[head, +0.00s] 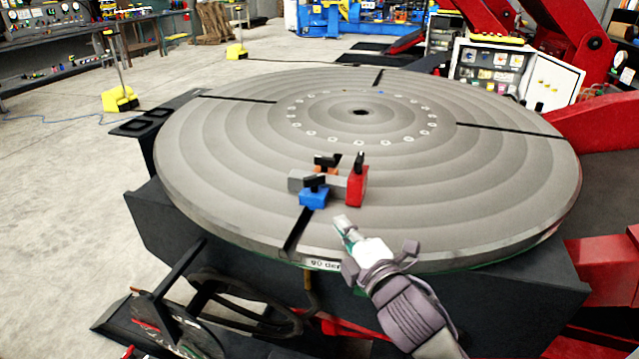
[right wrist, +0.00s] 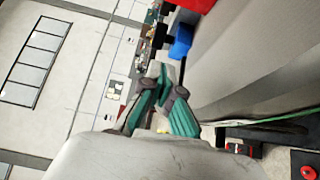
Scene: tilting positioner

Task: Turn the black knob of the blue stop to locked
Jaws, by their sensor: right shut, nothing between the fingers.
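The blue stop (head: 313,198) sits on the round grey table near its front edge, beside a dark radial slot. Its black knob (head: 314,181) is on top, with a short bar lying roughly sideways. My right gripper (head: 342,222) is shut and empty, in front of and to the right of the blue stop, apart from it. In the right wrist view the blue stop (right wrist: 181,41) shows beyond the shut fingers (right wrist: 165,88), with its black knob (right wrist: 161,37) to its left. My left gripper is not in view.
A grey block (head: 329,185) lies behind the blue stop. A red stop (head: 356,188) with an upright black knob stands to the right. An orange stop (head: 326,170) with a black knob is behind.

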